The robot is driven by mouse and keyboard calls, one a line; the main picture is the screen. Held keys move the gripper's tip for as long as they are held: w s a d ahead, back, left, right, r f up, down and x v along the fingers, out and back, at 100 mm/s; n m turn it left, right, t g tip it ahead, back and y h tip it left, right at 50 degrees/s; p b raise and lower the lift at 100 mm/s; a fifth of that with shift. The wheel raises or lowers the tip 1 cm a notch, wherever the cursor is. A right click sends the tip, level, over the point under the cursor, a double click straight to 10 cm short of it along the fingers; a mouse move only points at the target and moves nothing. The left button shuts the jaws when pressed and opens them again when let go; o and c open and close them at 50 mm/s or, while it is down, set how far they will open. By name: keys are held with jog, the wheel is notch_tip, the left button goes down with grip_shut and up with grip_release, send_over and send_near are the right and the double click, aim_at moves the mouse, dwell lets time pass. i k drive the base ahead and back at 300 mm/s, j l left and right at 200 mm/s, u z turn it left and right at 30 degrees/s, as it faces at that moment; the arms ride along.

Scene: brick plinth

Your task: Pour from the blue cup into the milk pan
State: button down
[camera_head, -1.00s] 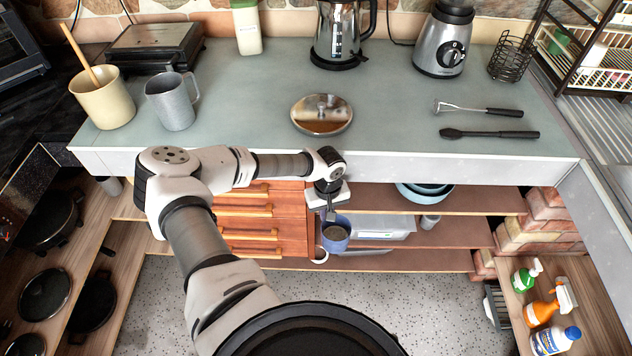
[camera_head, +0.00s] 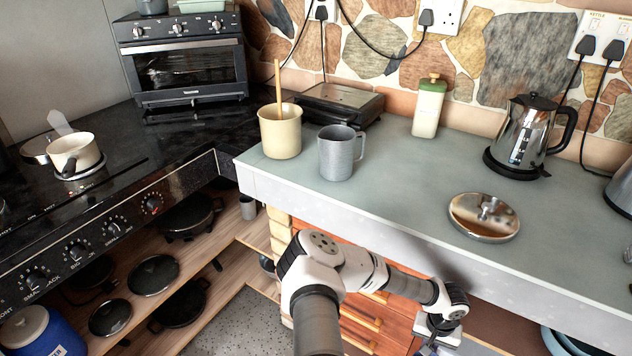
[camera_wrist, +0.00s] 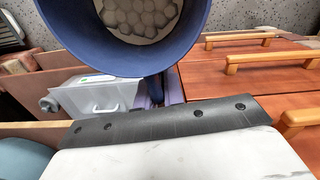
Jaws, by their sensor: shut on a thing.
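The blue cup (camera_wrist: 150,58) fills the top of the wrist view, its rim partly cut off. Pale, rounded shapes show inside it, but I cannot tell what they are. My gripper (camera_wrist: 158,92) is shut on the cup's side. In the head view my gripper (camera_head: 432,332) is low at the bottom edge, in front of the counter, and the cup is mostly out of frame there. The milk pan (camera_head: 75,153), small and cream-white, stands on the black stove at the far left, well away from my gripper. Its inside is only partly visible.
An oven (camera_head: 185,60) stands behind the stove (camera_head: 120,185). Wooden drawers (camera_wrist: 245,85) are close beside the cup.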

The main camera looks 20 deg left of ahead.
aim_at(72, 153)
jog(key=u, duration=1.8)
jog(key=i+l+u, duration=0.15)
jog(key=l+u, duration=0.25)
jog(key=l, duration=0.25)
jog(key=i, duration=0.05)
